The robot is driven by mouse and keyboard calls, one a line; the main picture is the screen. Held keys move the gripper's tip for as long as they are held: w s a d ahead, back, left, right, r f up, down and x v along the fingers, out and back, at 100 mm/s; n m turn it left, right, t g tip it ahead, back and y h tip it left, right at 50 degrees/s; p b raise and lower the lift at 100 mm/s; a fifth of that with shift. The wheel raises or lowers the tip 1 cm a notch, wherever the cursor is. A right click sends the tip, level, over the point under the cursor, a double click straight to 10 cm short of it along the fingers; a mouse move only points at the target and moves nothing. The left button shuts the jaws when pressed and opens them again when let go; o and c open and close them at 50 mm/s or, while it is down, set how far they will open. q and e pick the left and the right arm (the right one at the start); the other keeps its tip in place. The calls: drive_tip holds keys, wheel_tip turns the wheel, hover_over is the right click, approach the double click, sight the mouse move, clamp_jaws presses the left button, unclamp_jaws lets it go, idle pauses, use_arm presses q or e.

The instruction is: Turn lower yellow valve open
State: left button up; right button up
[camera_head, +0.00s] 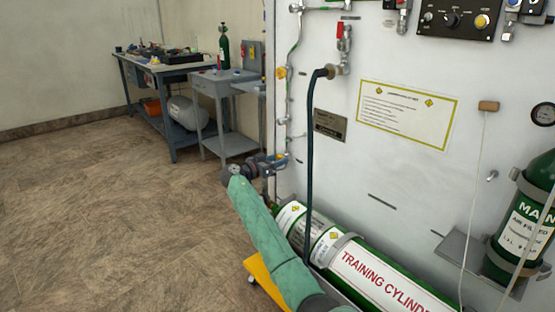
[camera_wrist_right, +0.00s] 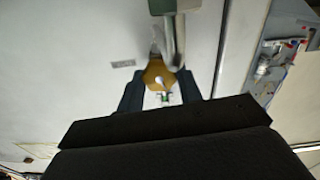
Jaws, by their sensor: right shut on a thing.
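The lower yellow valve (camera_wrist_right: 158,74) shows in the right wrist view, on a pipe against the white panel. My right gripper (camera_wrist_right: 160,88) has its two dark fingers on either side of the yellow valve and is shut on it. In the head view my right gripper (camera_head: 272,163) is at the panel's left edge, low on the vertical pipe, and hides most of that valve. An upper yellow valve (camera_head: 281,73) sits higher on the same pipe, apart from the gripper. My left gripper is not in view.
A dark hose (camera_head: 310,170) hangs from a fitting to the right of my gripper. A green and white training cylinder (camera_head: 365,272) lies below along the panel. A grey cart (camera_head: 229,145) and a workbench (camera_head: 150,90) stand behind. The floor at left is clear.

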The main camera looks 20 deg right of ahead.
drive_tip(key=shift+n, duration=0.9)
drive_tip(key=o, duration=1)
drive_tip(key=shift+a, duration=0.1)
drive_tip(key=p+v, duration=0.1)
drive_tip(key=v, duration=0.6)
drive_tip(key=shift+a, duration=0.3)
